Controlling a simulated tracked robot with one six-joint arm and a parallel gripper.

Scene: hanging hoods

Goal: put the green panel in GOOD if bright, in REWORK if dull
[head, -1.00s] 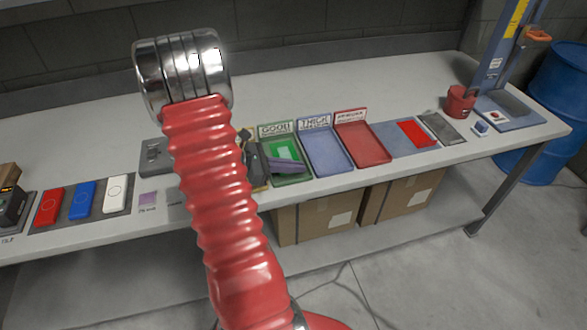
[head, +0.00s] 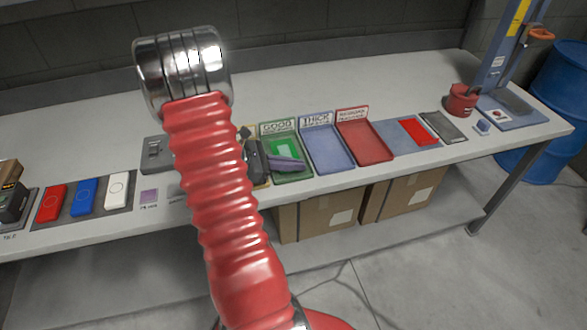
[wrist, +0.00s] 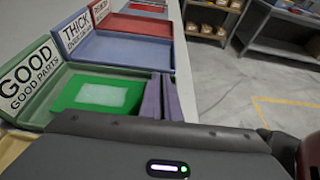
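The green panel (wrist: 101,95), with a pale rectangular patch in its middle, lies in the green GOOD tray (wrist: 38,102). In the head view the panel (head: 284,150) shows in the same tray (head: 303,171), partly covered by my fingers. The patch looks pale; I cannot tell bright from dull. My gripper (wrist: 162,97) has two purple fingers close together over the tray's right part, beside the panel in the wrist view. I see no panel between them, and whether they are fully shut is unclear. In the head view the gripper (head: 287,164) is low over the tray.
The blue-grey THICK tray (head: 327,150) and red tray (head: 363,146), its sign blurred, stand to the right. A red panel (head: 418,131) lies beyond them. A red piece (head: 51,203), a blue one and a white one sit on a left mat. The bench's back strip is clear.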

